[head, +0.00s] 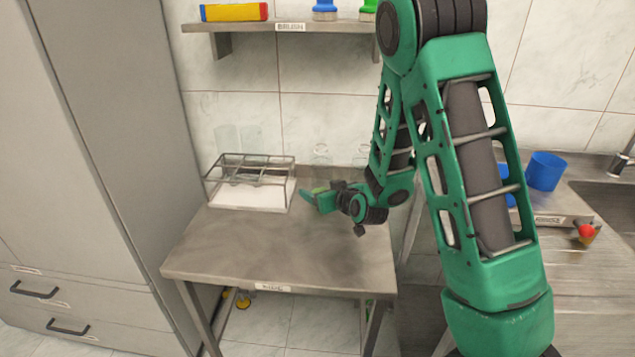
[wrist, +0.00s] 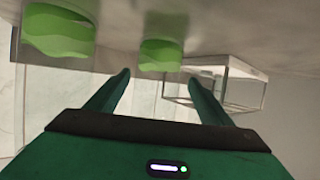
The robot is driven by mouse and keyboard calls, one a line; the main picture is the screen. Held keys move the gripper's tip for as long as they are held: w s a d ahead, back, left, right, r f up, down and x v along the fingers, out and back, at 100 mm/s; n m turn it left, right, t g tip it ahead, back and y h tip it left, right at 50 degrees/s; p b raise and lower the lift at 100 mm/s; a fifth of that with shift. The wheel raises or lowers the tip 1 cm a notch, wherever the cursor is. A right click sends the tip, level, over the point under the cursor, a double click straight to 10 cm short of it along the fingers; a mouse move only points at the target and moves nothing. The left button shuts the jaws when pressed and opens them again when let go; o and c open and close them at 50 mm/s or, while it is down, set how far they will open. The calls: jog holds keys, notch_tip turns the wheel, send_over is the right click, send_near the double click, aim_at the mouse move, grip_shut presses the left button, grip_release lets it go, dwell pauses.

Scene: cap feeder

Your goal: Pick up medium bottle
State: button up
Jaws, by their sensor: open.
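Two clear bottles with green liquid in their bottoms show upside down in the wrist view: a nearer-looking one (wrist: 58,32) at the upper left and another (wrist: 162,55) between the lines of my fingers. In the head view, clear glass tops show at the back of the table, one behind my gripper (head: 320,154) and one to its right (head: 360,157). I cannot tell which is the medium bottle. My gripper (wrist: 158,78) is open, with nothing held between its fingers. In the head view the gripper (head: 311,198) is low over the table, and the arm partly hides the bottles.
A wire rack (head: 250,160) stands left of my gripper on the metal table (head: 240,245); it also shows in the wrist view (wrist: 228,68). Clear glassware (head: 238,137) stands behind it. A shelf (head: 330,27) hangs above. The table's front is clear. A blue cup (head: 545,171) stands right.

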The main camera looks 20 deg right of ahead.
aim_at(316, 186)
jog(key=x, duration=0.5)
jog(key=shift+w+d+r, duration=0.1)
jog(key=shift+d+r, duration=0.05)
jog(key=shift+d, duration=0.05)
jog(key=c, duration=1.1)
